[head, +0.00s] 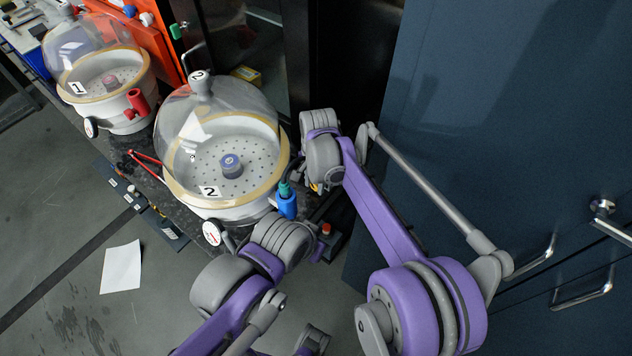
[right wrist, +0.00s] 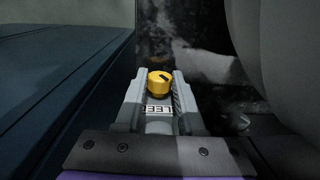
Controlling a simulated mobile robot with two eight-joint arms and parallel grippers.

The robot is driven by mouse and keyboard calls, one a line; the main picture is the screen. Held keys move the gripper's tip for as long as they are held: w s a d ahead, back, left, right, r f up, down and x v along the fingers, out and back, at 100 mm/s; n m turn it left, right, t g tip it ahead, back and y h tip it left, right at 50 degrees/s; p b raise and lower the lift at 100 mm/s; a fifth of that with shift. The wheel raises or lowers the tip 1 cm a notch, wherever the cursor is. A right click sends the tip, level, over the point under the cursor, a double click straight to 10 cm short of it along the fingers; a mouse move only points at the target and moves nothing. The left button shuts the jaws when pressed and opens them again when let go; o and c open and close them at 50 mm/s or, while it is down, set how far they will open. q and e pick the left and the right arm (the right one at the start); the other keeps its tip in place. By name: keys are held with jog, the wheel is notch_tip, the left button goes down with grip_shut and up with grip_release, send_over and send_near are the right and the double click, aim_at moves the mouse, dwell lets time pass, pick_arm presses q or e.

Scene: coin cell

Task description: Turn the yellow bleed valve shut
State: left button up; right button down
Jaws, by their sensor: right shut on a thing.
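The yellow bleed valve (right wrist: 159,84) is a round knob with a dark mark on its upper right, seen in the right wrist view. My right gripper (right wrist: 159,92) is shut on it, one grey finger on each side. A white label with black letters (right wrist: 158,109), partly hidden, lies between the fingers. In the head view my right gripper (head: 315,184) is beside the clear-domed desiccator marked 2 (head: 218,120), with only a small yellow spot showing. My left arm reaches in from the bottom, its wrist near the desiccator's front right; its fingers are hidden.
A blue-handled valve (head: 287,203) and a round gauge (head: 212,232) are on desiccator 2, close to my arms. Desiccator 1 (head: 105,75), with a red valve, stands at the upper left. A dark blue cabinet (head: 500,110) fills the right side. A small box with a red button (head: 327,232) sits between my arms.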

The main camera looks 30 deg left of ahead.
jog(key=shift+a+h, duration=0.1)
jog(key=shift+h, duration=0.4)
jog(key=c, duration=0.5)
grip_release()
notch_tip(320, 180, up, 11)
jog(key=shift+a+f+p, duration=0.1)
jog(key=shift+a+p, duration=0.05)
jog(key=shift+p, duration=0.15)
